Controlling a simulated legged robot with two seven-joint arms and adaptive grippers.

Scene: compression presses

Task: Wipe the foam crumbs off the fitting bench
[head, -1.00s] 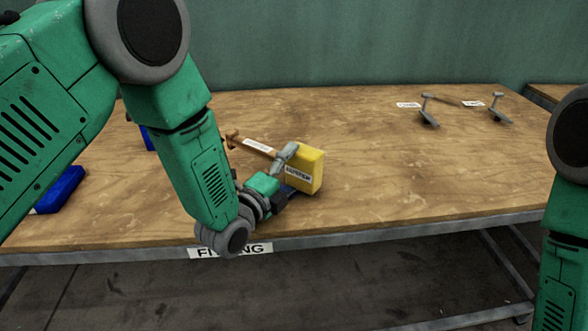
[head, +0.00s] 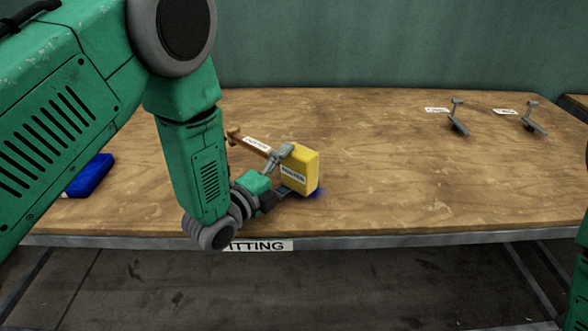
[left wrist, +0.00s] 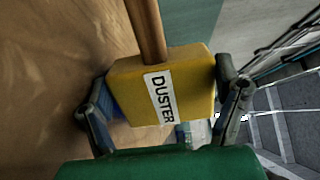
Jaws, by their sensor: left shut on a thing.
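My left gripper (head: 282,171) is shut on the duster (head: 302,170), a yellow block with a white label and a wooden handle. The duster is low over the front middle of the fitting bench (head: 400,170), and the handle points up and left. In the left wrist view, the two fingers (left wrist: 166,105) hold the sides of the yellow duster (left wrist: 195,80). A blue patch (head: 318,193) shows at the duster's lower right; I cannot tell whether it is crumbs or the duster's underside. No separate foam crumbs can be made out. My right gripper is out of view.
A blue block (head: 92,175) lies at the bench's left, partly behind my left arm. Two grey metal stands (head: 457,117) (head: 534,118) with small white labels are at the back right. The front edge carries a "FITTING" sign (head: 262,245).

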